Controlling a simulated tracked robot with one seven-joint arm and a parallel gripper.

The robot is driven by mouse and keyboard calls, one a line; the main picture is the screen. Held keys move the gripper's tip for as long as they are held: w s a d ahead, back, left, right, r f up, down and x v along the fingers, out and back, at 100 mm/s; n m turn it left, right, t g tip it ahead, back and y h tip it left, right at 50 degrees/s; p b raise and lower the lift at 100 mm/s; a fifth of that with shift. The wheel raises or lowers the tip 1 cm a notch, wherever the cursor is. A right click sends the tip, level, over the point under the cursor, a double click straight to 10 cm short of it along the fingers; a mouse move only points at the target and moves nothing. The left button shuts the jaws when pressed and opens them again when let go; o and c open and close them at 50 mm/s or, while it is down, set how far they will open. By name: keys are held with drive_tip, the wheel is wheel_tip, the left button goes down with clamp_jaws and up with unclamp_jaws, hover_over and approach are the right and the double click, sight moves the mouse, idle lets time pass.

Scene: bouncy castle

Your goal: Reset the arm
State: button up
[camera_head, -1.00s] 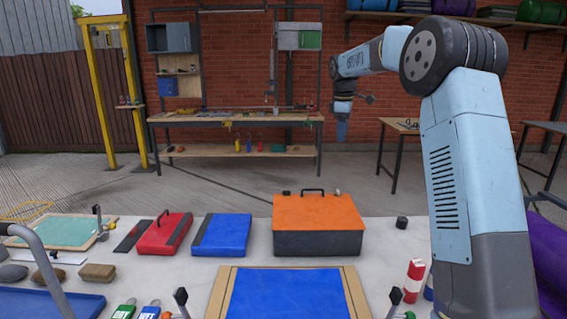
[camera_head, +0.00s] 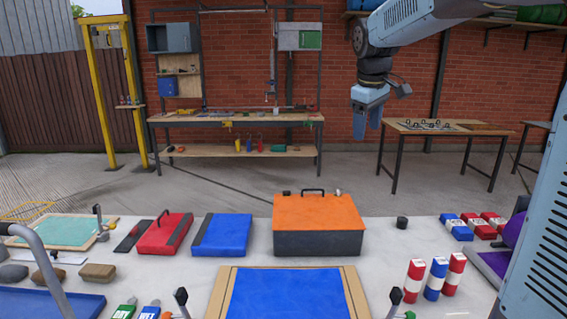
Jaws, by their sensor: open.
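My gripper (camera_head: 367,120) hangs at the upper right of the head view, at the end of my blue-grey arm. Its fingers point down and it is open, with nothing seen between them. It shows in front of the brick wall, above the level of the table. It touches nothing that I can see. My upper arm runs off the top right of the picture, and a larger arm link fills the right edge.
A pale table (camera_head: 380,240) carries an orange-lidded box (camera_head: 318,213), blue case (camera_head: 222,234), red case (camera_head: 163,233) and wood-framed blue panel (camera_head: 286,295). Red and blue striped cylinders (camera_head: 435,278) stand at right. A workbench (camera_head: 235,119) stands behind. The air around my gripper looks clear.

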drive_tip(key=s+d+f+m+t, duration=0.1)
drive_tip(key=s+f+m, duration=0.3)
drive_tip(key=s, duration=0.9)
drive_tip(key=s+d+f+m+t+y, duration=0.1)
drive_tip(key=s+f+m, duration=0.3)
drive_tip(key=s, duration=1)
wheel_tip(320, 180, down, 2)
drive_tip(key=shift+s+d, duration=0.25)
drive_tip(key=shift+d, duration=0.05)
drive_tip(key=shift+c, duration=0.4)
